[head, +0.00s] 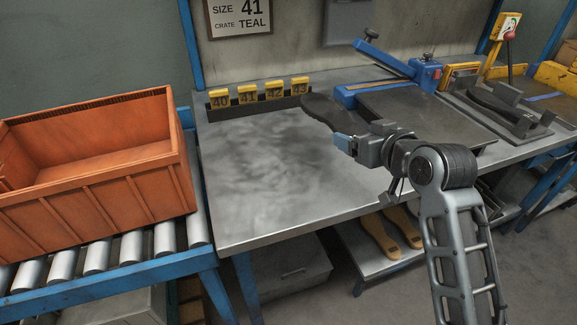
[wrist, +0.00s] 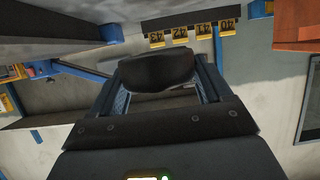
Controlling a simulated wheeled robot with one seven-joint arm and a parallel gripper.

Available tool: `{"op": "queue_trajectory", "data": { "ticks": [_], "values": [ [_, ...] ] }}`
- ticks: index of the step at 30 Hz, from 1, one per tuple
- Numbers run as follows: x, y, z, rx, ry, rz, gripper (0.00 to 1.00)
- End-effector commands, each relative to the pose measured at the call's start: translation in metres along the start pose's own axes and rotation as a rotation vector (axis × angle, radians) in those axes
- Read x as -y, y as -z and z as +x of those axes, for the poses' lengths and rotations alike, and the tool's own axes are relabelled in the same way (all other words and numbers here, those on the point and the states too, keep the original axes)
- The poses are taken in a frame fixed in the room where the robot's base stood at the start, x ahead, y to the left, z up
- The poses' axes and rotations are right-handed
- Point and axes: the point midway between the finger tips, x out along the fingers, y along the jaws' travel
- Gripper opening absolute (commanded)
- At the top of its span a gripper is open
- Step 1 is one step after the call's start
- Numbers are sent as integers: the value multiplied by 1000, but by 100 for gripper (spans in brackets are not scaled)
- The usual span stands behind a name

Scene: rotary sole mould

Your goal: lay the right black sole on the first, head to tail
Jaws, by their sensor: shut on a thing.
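A black sole (head: 330,114) is held by my gripper (head: 343,141) above the back of the grey bench, left of the blue-framed press. Its far end points up and left in the head view. In the wrist view the sole (wrist: 157,70) shows end-on between my two fingers, which are shut on it. I cannot make out a first black sole lying anywhere on the bench. A dark, long shape (head: 497,104) sits in the metal fixture at the right, but I cannot tell whether it is a sole.
An orange crate (head: 95,187) stands on the roller conveyor at left; its visible floor is bare. Yellow tags 40 to 43 (head: 260,92) stand at the bench back. The bench's left half (head: 265,170) is clear. Tan soles (head: 381,238) lie on the lower shelf. A sign (head: 240,15) reads 41, TEAL.

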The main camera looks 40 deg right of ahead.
Motion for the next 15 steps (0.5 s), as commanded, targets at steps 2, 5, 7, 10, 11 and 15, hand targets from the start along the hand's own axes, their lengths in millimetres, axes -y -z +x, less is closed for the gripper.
{"op": "queue_trajectory", "data": {
  "ticks": [2, 5, 7, 10, 11, 15],
  "values": [
    [2, -2, 2, -1, 5, -2, 40],
    [15, -8, 9, 2, 8, -3, 40],
    [29, -13, 18, 3, 10, -3, 40],
    [48, -22, 30, 3, 9, -3, 40],
    [54, -25, 34, 3, 9, -4, 40],
    [79, -36, 51, 2, 7, -3, 40]
  ]
}}
